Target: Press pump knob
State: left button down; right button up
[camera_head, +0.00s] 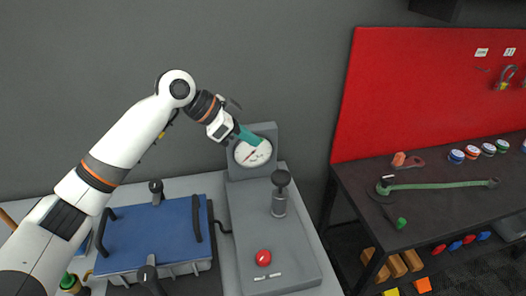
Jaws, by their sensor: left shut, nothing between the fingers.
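The pump (245,215) is a grey unit on the light bench, with a round white gauge (253,152) on its upright back plate. A dark round knob (281,178) sits on top of a short metal cylinder (279,203) on the pump's right side. A red button (263,257) is near the front of the base. My left gripper (251,137) has teal fingers, shut and empty. In the picture it overlaps the top of the gauge, above and left of the dark knob, apart from it. My right gripper is out of view.
A blue panel with black handles (150,236) lies left of the pump. On the right, a dark workbench (450,200) holds a long green wrench (440,185), a red-handled tool (407,161) and several small round containers. A red board (430,95) stands behind it.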

pick_arm(q)
jog(key=p, duration=0.3)
send_over(275, 183)
jog(key=w, duration=0.1)
jog(key=f, duration=0.5)
jog(key=shift+w+a+f, duration=0.15)
jog(key=shift+w+f, duration=0.05)
jog(key=shift+f, duration=0.2)
notch_tip(275, 183, down, 4)
jog(key=shift+w+r+p, duration=0.15)
jog(key=shift+p, duration=0.55)
jog(key=shift+f, duration=0.55)
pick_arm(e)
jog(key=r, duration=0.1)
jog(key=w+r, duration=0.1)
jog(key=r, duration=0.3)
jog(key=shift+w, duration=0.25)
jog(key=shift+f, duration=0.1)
pick_arm(q)
notch_tip(275, 183, down, 6)
jog(key=b, duration=0.4)
jog(key=shift+r, duration=0.25)
jog(key=shift+s+r, duration=0.1)
jog(key=shift+s, duration=0.1)
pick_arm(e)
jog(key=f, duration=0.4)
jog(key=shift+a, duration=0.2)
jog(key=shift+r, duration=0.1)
